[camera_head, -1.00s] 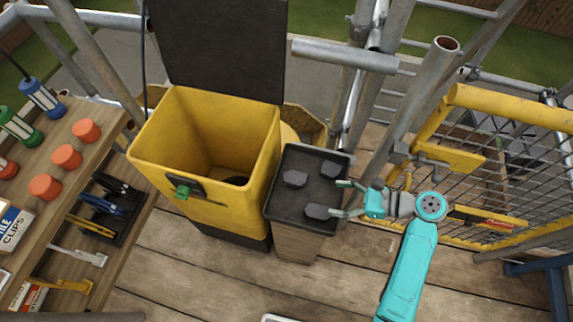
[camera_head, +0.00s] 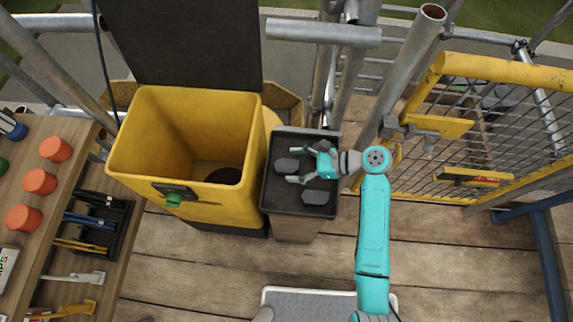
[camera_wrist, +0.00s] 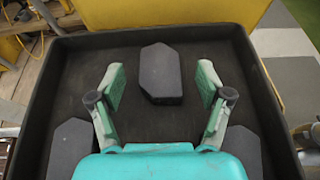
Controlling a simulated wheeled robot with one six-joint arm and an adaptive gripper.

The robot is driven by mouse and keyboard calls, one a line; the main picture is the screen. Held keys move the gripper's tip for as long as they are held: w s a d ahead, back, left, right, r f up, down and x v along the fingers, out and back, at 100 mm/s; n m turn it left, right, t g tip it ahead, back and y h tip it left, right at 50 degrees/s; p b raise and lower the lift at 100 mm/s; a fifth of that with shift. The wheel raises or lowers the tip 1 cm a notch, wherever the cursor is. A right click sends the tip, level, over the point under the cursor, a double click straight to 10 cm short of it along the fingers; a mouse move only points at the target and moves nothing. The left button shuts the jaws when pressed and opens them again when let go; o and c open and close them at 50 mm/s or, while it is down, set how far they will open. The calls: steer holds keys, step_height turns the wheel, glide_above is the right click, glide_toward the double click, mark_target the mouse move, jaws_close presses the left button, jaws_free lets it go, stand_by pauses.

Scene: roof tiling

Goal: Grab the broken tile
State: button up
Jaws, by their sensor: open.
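Three dark grey tile pieces with cut-off corners lie in a black tray on a stand (camera_head: 325,133). One piece (camera_head: 287,165) is at the tray's left side, one (camera_head: 315,197) at the near right, and one (camera_head: 309,148) at the far right, partly behind my gripper. I cannot tell which is broken. My gripper (camera_head: 291,165) is open over the tray, its fingers pointing at the left piece. In the wrist view, this piece (camera_wrist: 160,72) sits ahead, between the fingertips (camera_wrist: 161,82), with gaps on both sides. Nothing is held.
A yellow bin (camera_head: 140,160) with its dark lid raised stands just left of the tray. A wooden shelf with tools and orange-red caps (camera_head: 39,181) is at the far left. Scaffold poles (camera_head: 405,85) and a yellow mesh gate (camera_head: 500,65) stand to the right.

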mark_target(284, 165)
steer(key=shift+x, duration=1.9)
steer(key=c, duration=1.4)
steer(key=shift+o, duration=0.2)
